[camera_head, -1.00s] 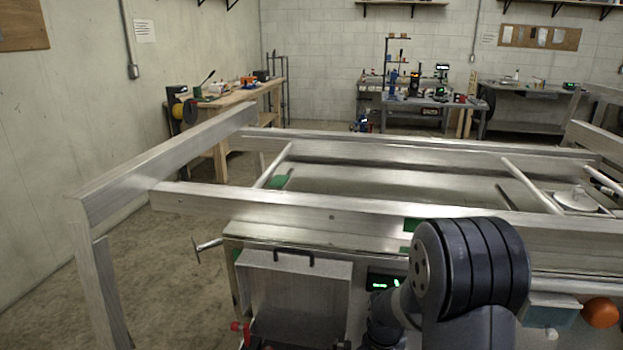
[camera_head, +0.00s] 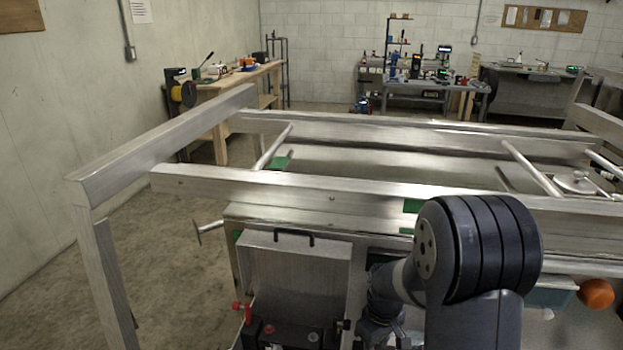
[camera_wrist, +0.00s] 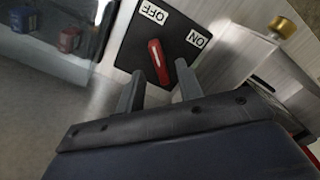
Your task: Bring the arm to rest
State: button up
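In the wrist view my gripper (camera_wrist: 158,85) is open, with its two fingers apart and nothing between their tips. Ahead of the fingers is a black switch plate (camera_wrist: 188,52) marked OFF and ON, with a red lever (camera_wrist: 158,62) that shows in line with the gap. Whether a finger touches the lever cannot be told. In the head view my arm stands at the lower right, in front of the aluminium trailer frame (camera_head: 330,192). My gripper is not clear there.
A metal box (camera_head: 295,265) hangs at the trailer's front, above a dark panel with red knobs (camera_head: 270,329). An orange ball-like part (camera_head: 596,293) is right of my arm. The wrist view shows a brass knob (camera_wrist: 283,27). Floor (camera_head: 170,270) is free at left.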

notch_tip(320, 180, down, 2)
jog(key=shift+f, duration=0.15)
jog(key=m+p, duration=0.2)
jog(key=m, duration=0.4)
jog(key=shift+m+p, duration=1.1)
jog(key=shift+m, duration=0.9)
